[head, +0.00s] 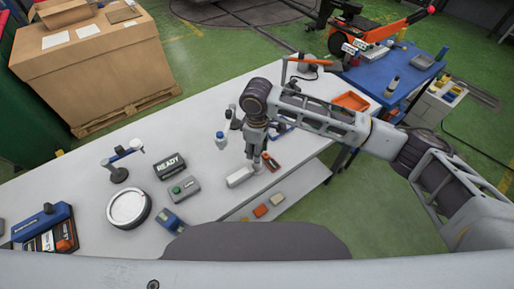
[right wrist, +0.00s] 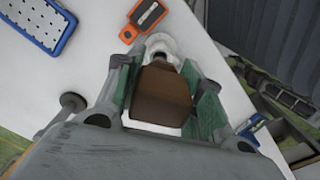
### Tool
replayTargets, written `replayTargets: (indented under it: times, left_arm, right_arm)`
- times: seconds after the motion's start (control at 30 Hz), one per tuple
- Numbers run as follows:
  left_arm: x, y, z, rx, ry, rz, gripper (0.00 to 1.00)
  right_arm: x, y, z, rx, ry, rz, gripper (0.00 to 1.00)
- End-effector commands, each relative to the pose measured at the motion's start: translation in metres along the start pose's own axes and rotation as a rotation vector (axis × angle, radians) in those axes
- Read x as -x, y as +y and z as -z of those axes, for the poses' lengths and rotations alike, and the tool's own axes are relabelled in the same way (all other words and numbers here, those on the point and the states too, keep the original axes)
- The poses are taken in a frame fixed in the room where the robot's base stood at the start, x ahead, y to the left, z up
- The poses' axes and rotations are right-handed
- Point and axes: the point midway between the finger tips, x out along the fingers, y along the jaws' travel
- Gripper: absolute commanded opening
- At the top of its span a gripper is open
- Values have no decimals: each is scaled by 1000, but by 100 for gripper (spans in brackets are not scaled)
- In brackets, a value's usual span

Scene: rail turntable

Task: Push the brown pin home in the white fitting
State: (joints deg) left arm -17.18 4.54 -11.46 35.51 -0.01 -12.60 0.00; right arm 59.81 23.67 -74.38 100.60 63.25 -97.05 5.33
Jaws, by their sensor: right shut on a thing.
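The brown pin (right wrist: 163,95) fills the space between the green-padded fingers of my right gripper (right wrist: 158,85) in the right wrist view. The gripper is shut on it. The white fitting (right wrist: 160,44) shows just beyond the pin's far end; the pin hides part of it, so I cannot tell how deep the pin sits. The pin is too small to make out there. My left gripper is not in view.
An orange and black device (right wrist: 146,14) lies close beyond the fitting. A blue perforated tray (right wrist: 38,25) is at upper left in the wrist view. On the white bench (head: 85,178) stand a READY box (head: 170,166), a green-button box (head: 184,189) and a round turntable (head: 129,207).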

Motion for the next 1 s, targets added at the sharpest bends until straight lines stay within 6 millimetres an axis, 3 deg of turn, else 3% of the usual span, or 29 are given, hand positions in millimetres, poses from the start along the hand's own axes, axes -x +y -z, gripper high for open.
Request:
replayTargets:
  times: [1.0]
  left_arm:
    - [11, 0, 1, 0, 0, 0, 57]
  right_arm:
    - [1, -1, 0, 0, 0, 1, 9]
